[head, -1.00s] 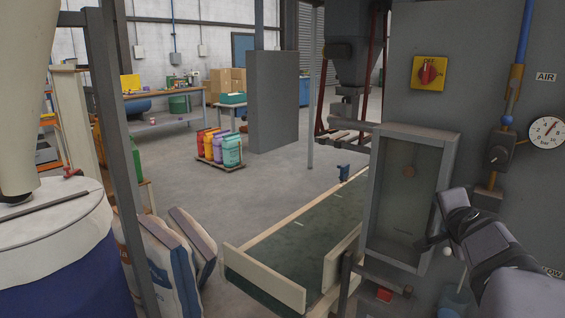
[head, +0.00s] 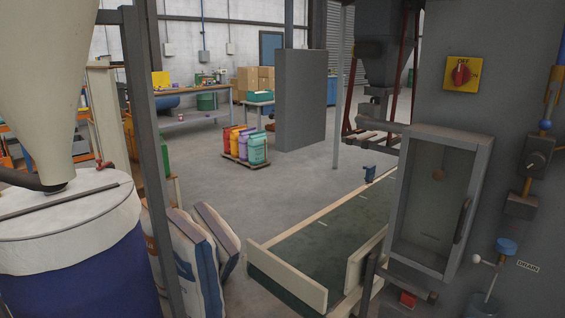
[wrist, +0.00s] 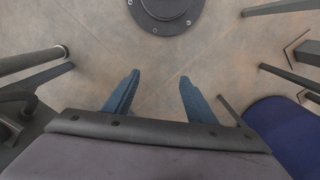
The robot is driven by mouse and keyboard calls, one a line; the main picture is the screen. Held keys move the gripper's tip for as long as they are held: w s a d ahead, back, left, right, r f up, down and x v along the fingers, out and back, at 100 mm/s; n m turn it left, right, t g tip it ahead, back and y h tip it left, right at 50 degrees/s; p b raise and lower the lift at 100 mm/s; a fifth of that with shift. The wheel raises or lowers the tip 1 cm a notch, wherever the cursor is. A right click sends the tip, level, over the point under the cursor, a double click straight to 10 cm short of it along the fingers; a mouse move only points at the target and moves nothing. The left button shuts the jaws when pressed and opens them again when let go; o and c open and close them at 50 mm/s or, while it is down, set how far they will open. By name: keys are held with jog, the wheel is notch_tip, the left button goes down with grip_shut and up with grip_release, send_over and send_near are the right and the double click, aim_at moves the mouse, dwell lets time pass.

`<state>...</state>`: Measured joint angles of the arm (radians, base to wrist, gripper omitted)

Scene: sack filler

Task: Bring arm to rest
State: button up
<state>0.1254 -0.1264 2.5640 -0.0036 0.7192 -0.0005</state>
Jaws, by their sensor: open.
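My gripper (wrist: 158,92) shows in the wrist view with its two blue fingers spread wide apart. It is open and nothing is between the fingers. It points down over a bare floor (wrist: 205,58). A dark round plate with bolts (wrist: 163,8) lies on the floor just beyond the fingertips, at the top edge of the picture. My arm and gripper are not in the head view now.
In the head view a grey panel carries a yellow switch plate with a red knob (head: 461,74) and a glass-fronted box (head: 430,215). A green conveyor (head: 325,225), paper sacks (head: 185,265) and a blue drum (head: 75,265) stand near. The middle floor (head: 215,190) is clear.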

notch_tip(320, 180, up, 18)
jog(key=a+n+p, duration=0.1)
jog(key=a+p, duration=0.1)
jog(key=p, duration=1.6)
jog(key=shift+w+a+r, duration=0.15)
jog(key=shift+w+a, duration=0.15)
jog(key=shift+a, duration=0.1)
dwell(0.4)
